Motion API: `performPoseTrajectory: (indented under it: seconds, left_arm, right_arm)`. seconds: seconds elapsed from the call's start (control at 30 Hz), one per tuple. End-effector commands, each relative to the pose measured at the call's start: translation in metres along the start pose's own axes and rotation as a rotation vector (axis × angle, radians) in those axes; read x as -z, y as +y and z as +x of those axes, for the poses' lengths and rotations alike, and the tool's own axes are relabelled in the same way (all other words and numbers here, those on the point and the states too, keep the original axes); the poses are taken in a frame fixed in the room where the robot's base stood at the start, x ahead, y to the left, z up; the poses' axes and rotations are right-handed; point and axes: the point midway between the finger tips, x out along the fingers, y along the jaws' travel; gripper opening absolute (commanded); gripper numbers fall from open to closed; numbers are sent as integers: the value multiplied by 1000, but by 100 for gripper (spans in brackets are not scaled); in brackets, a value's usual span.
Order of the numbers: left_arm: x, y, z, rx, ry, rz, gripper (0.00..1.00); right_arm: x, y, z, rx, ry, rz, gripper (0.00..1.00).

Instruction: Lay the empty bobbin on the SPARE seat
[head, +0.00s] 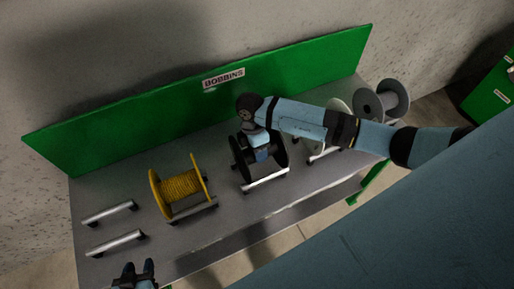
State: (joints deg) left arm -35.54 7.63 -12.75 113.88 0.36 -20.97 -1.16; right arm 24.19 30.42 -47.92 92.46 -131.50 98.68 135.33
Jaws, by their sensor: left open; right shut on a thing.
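My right gripper (262,158) reaches down from the right and is shut on a black-flanged bobbin (239,168). This bobbin is at the middle of the bench, by a silver rail; its core is mostly hidden by the gripper, and I cannot tell whether it touches the rail. My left gripper (138,273) is open and empty at the bottom left, near the bench's front edge. A bare seat of two silver rails (115,243) is at the bench's left end. No SPARE label is readable.
A bobbin of yellow cable (180,186) stands between the bare seat and the black bobbin. A grey bobbin (382,101) is at the right end. A green board (150,118) marked BOBBINS closes the bench's back.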

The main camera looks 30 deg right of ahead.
Motion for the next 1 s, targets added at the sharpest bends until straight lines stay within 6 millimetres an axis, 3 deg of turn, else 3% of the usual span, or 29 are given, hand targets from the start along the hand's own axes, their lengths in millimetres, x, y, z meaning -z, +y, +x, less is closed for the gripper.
performPoseTrajectory:
  seconds: [1.0]
  left_arm:
    - [4, 0, -2, 0, 0, 0, 43]
  right_arm:
    - [0, 1, 1, -1, 0, -1, 10]
